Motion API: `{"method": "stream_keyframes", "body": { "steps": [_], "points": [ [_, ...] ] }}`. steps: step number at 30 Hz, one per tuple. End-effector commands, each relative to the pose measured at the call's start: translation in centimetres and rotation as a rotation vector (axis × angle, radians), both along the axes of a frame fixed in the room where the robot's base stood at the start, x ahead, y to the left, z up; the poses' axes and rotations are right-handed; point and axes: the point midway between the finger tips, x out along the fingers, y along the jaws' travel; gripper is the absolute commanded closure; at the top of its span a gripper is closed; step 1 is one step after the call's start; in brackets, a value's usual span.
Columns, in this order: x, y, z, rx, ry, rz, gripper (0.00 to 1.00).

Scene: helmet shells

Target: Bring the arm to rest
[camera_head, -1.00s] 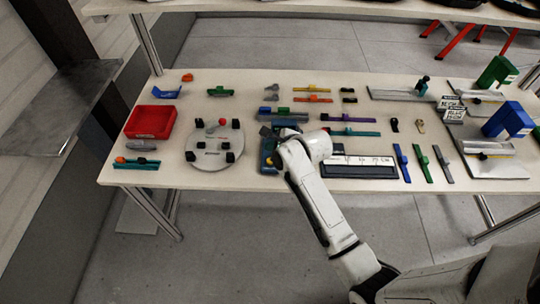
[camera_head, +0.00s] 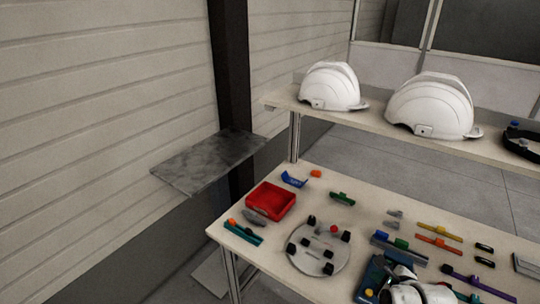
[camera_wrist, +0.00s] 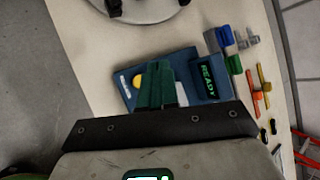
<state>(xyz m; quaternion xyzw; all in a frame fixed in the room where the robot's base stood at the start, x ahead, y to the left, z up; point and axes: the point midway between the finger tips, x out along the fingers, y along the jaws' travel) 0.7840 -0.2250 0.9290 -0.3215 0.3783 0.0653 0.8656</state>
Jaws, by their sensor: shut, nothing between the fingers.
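My gripper (camera_wrist: 155,72) shows in the wrist view with its green fingers together and nothing between them. It is over the blue device (camera_wrist: 187,72), which has a yellow button and a lit "READY" display. I cannot tell whether the fingertips touch it. In the head view my white arm is at the bottom edge, right of centre, beside the same blue device (camera_head: 369,277). My fingers are not clearly visible there, and most of the arm is cut off by the frame.
The table (camera_head: 285,210) holds a red bin (camera_head: 271,200), a round grey plate (camera_head: 319,250) with black blocks, and several coloured tools. White helmets (camera_head: 432,106) stand on the shelf behind. A grey ledge (camera_head: 208,160) juts out at left.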

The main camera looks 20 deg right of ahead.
Motion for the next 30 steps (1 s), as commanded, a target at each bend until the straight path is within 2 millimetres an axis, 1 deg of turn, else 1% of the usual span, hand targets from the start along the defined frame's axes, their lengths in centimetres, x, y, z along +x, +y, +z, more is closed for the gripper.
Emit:
{"method": "stream_keyframes", "body": {
  "steps": [4, 8, 12, 14, 18, 20, 24, 27, 30],
  "points": [
    [-0.5, 0.5, -0.4, -0.034, 0.024, 0.044, 1.0],
    [-2.5, 2.2, -1.7, -0.162, 0.109, 0.215, 1.0],
    [-5.9, 5.0, -3.4, -0.361, 0.243, 0.522, 1.0],
    [-7.6, 6.0, -4.0, -0.443, 0.295, 0.663, 1.0],
    [-11.5, 8.5, -5.1, -0.618, 0.401, 1.007, 1.0],
    [-13.2, 9.5, -5.5, -0.683, 0.438, 1.16, 1.0],
    [-17.4, 11.6, -6.1, -0.821, 0.499, 1.524, 1.0],
    [-20.3, 12.8, -6.2, -0.896, 0.519, 1.775, 1.0],
    [-22.6, 13.7, -6.2, -0.949, 0.518, 1.986, 1.0]
  ]
}}
